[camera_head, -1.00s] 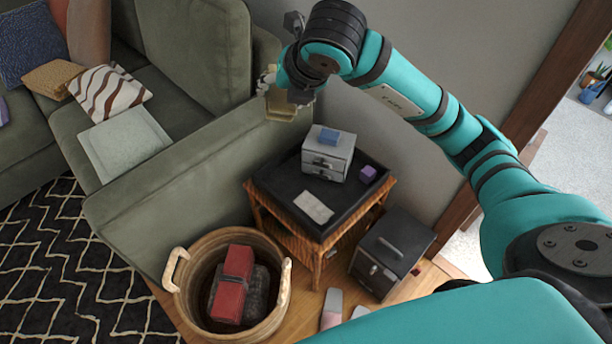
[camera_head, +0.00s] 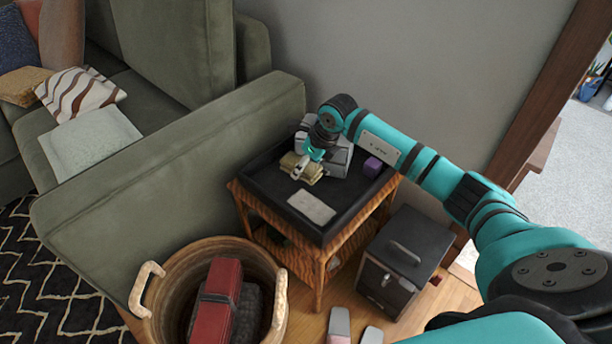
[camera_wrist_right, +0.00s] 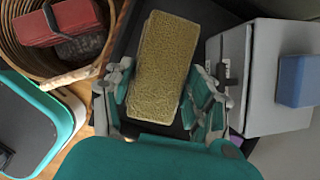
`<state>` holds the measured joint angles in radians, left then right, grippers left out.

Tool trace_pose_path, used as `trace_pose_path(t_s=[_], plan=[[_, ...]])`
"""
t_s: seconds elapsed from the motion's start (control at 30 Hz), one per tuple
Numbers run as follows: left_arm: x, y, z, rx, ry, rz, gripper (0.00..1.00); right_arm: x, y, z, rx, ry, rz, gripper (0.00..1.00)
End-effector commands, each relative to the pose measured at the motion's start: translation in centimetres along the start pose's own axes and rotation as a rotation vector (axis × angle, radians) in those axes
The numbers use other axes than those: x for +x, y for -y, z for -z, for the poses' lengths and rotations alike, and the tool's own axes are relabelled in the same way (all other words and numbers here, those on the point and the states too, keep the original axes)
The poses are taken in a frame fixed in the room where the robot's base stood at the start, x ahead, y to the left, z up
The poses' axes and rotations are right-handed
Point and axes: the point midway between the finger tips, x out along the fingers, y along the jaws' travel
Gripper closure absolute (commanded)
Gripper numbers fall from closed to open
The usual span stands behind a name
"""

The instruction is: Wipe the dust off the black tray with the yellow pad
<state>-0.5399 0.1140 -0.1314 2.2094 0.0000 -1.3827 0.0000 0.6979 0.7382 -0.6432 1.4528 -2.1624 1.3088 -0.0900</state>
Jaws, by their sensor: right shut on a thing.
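The black tray (camera_head: 268,187) forms the top of a wooden side table in the head view. A flat pale grey patch (camera_head: 312,207), probably the dust, lies on its front part. My right gripper (camera_head: 303,170) is shut on the yellow pad (camera_head: 298,164), over the tray's left back part. In the right wrist view the pad (camera_wrist_right: 165,65) sits between both fingers, and the dark tray (camera_wrist_right: 213,18) shows behind it. I cannot tell whether the pad touches the tray. The grey patch is not visible in the wrist view. My left gripper is not in view.
A grey drawer box (camera_head: 338,158) stands at the tray's back, partly behind my gripper; its blue block (camera_wrist_right: 298,80) shows in the wrist view. A purple block (camera_head: 372,167) is on the right. A basket (camera_head: 165,295), black cabinet (camera_head: 400,255) and sofa arm (camera_head: 170,160) surround the table.

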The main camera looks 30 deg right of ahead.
Motion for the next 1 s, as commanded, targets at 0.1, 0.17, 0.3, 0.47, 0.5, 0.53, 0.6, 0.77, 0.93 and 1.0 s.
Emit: trace_pose_path(t_s=[0.1,0.17,0.3,0.47,0.5,0.53,0.6,0.77,0.93,1.0], plan=[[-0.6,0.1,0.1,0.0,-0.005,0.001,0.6,0.8,0.3,0.5,-0.014,-0.004,0.0,0.7],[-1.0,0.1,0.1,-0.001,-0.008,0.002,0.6,1.0,0.3,0.6,-0.016,-0.005,0.0,0.7],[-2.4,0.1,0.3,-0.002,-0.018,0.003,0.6,1.7,0.3,0.9,-0.015,-0.005,0.0,0.7],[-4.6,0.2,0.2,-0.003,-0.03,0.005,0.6,2.7,0.3,1.3,-0.014,-0.005,0.0,0.7],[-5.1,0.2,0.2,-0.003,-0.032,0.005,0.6,2.9,0.3,1.4,-0.014,-0.005,0.0,0.7],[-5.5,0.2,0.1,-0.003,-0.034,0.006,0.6,3.0,0.3,1.5,-0.014,-0.005,0.0,0.7],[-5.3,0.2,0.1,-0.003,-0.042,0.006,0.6,3.9,0.3,1.8,-0.014,-0.006,0.0,0.7],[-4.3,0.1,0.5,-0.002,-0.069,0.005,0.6,4.9,0.3,2.3,-0.015,-0.005,0.0,0.7],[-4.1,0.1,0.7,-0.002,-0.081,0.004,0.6,5.2,0.3,2.4,-0.015,-0.004,0.001,0.7],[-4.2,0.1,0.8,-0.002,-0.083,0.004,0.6,5.2,0.3,2.4,-0.015,-0.004,0.001,0.7]])
